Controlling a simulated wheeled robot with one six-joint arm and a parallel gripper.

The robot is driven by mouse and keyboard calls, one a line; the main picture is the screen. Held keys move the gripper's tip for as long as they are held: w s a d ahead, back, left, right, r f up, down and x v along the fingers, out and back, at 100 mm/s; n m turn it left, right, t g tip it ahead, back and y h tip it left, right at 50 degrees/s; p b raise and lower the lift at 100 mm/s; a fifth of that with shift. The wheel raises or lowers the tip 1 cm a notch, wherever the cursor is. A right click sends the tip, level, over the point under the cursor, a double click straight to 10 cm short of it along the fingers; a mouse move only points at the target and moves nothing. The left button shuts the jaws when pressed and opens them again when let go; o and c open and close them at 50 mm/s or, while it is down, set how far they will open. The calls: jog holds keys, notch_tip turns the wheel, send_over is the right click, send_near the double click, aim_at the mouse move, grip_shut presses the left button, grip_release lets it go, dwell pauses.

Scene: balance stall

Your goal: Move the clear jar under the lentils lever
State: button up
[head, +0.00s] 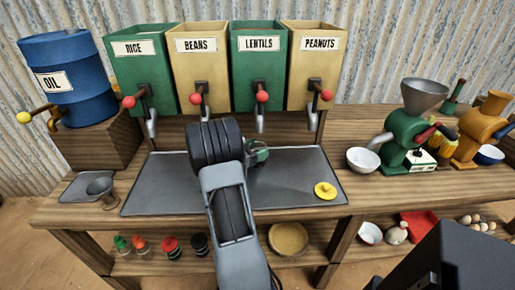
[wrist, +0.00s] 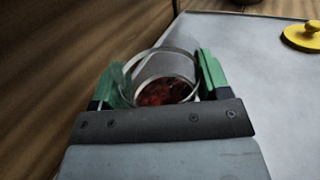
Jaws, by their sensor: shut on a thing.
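The clear jar (wrist: 165,68) sits between the green fingers of my gripper (wrist: 160,80) in the wrist view, with some dark red contents at its bottom. My gripper is shut on it. In the head view my gripper (head: 257,153) is over the grey metal tray, below the lentils bin, and my arm hides much of the jar. The green lentils bin (head: 258,75) has a lever with a red knob (head: 262,96) and a spout (head: 260,121) above and just right of my gripper. I cannot tell whether the jar touches the tray.
The grey tray (head: 310,170) has free room right of my gripper, with a yellow knobbed lid (head: 325,190) near its front right. Rice (head: 140,65), beans (head: 197,75) and peanuts (head: 315,75) bins stand alongside. A blue oil barrel (head: 62,75) is left; a green grinder (head: 405,135) is right.

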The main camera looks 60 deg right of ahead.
jog(key=shift+s+a, duration=0.65)
jog(key=shift+s, duration=0.2)
jog(key=o, duration=1.1)
jog(key=v, duration=1.3)
jog(key=shift+w+a, duration=0.15)
jog(key=shift+a, duration=0.2)
